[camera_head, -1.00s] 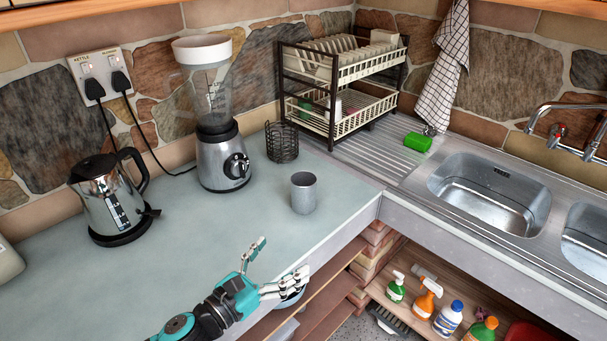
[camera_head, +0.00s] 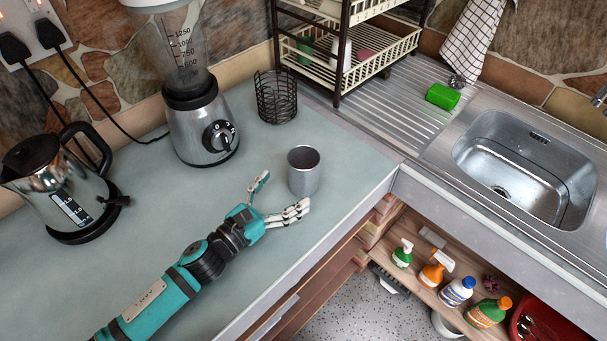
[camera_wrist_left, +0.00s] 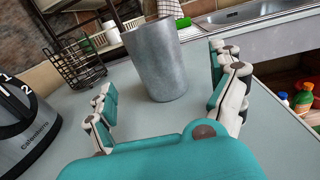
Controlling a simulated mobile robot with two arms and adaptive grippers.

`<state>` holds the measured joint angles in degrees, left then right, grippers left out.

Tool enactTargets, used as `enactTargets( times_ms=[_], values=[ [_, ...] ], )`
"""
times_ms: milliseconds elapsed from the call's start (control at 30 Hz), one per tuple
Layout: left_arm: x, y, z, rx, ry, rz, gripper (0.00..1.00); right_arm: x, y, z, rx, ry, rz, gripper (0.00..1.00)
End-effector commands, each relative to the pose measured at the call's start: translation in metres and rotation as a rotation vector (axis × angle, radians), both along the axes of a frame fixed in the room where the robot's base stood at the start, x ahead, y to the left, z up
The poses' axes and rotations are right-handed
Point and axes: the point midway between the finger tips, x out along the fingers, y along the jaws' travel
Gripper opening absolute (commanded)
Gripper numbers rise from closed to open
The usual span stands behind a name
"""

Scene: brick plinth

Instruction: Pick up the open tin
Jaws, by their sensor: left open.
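The open tin (camera_head: 304,174) is a grey metal cylinder, upright on the counter with its open top facing up. My left gripper (camera_head: 281,196) is open and empty, just in front of the tin and to its left in the head view. In the left wrist view the tin (camera_wrist_left: 158,62) stands ahead, between the lines of the spread fingers (camera_wrist_left: 168,92) and beyond their tips. The fingers look apart from the tin. My right gripper is in neither view.
A blender (camera_head: 202,125) and a black wire basket (camera_head: 276,97) stand behind the tin. A kettle (camera_head: 58,190) is at the left. A dish rack (camera_head: 341,60) and sink (camera_head: 520,165) are beyond. The counter (camera_head: 150,240) is clear around the tin, with its front edge close by.

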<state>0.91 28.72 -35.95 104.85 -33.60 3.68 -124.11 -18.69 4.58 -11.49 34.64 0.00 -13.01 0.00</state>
Motion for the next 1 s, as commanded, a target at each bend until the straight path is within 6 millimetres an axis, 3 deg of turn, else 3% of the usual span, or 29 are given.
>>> enactTargets(
  times_ms=[67, 300, 400, 600, 900, 1000],
  values=[
    [0.008, -0.006, 0.0, -0.004, -0.003, 0.001, 0.93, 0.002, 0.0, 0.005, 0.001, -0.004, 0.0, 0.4],
    [0.021, -0.019, -0.003, 0.0, -0.001, 0.0, 0.93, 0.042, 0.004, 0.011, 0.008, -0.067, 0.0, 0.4],
    [0.031, -0.027, -0.001, -0.001, -0.002, 0.001, 0.93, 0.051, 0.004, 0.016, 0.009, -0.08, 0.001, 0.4],
    [0.052, -0.045, -0.001, -0.002, -0.001, 0.001, 0.93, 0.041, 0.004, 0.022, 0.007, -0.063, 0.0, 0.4],
    [0.056, -0.05, -0.003, 0.0, -0.001, 0.0, 0.93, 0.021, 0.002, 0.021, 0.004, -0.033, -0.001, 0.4],
    [0.056, -0.05, -0.003, 0.0, -0.001, 0.0, 0.83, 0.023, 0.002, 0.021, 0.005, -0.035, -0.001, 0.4]
  ],
)
